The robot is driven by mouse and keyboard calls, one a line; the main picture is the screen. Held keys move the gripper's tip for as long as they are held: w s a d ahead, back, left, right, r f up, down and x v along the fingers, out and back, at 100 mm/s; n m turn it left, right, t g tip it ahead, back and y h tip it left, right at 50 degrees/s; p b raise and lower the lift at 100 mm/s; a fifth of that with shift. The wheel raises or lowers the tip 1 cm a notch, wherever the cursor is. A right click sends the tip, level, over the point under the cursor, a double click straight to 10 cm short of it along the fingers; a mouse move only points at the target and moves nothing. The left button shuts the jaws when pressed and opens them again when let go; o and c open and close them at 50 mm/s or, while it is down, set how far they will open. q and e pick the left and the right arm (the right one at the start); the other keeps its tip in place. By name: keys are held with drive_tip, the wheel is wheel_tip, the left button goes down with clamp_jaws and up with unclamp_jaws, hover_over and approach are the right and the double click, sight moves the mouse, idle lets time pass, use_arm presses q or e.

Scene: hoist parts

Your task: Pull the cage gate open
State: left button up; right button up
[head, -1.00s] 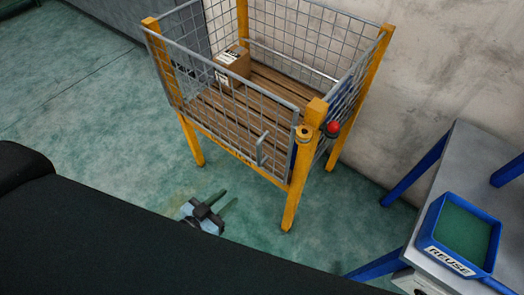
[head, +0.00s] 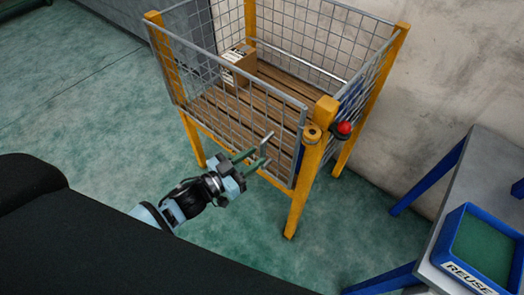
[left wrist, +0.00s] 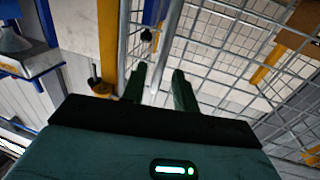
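The cage gate (head: 222,108) is the front grey wire-mesh panel, between two orange posts. Its free right edge is close beside the front right post (head: 306,170), so it looks shut. A grey bar handle (head: 267,142) stands out low near that edge. My left gripper (head: 257,159) is at the handle, its two green fingers apart. In the left wrist view the fingers (left wrist: 158,86) are open, with a grey bar of the handle (left wrist: 171,42) running down between them. Whether they touch it I cannot tell. My right gripper is not in view.
A cardboard box (head: 238,65) sits on the cage's slatted wooden floor. A red button (head: 344,128) is on the right post's side. A grey table (head: 450,195) with a blue REUSE tray (head: 452,268) stands at right. Green floor in front of the gate is clear.

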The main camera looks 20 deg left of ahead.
sight(262, 166)
use_arm(q)
drive_tip(key=shift+x, duration=1.85)
drive_tip(key=shift+c, duration=0.4)
drive_tip(key=shift+s, duration=0.1)
clamp_jaws()
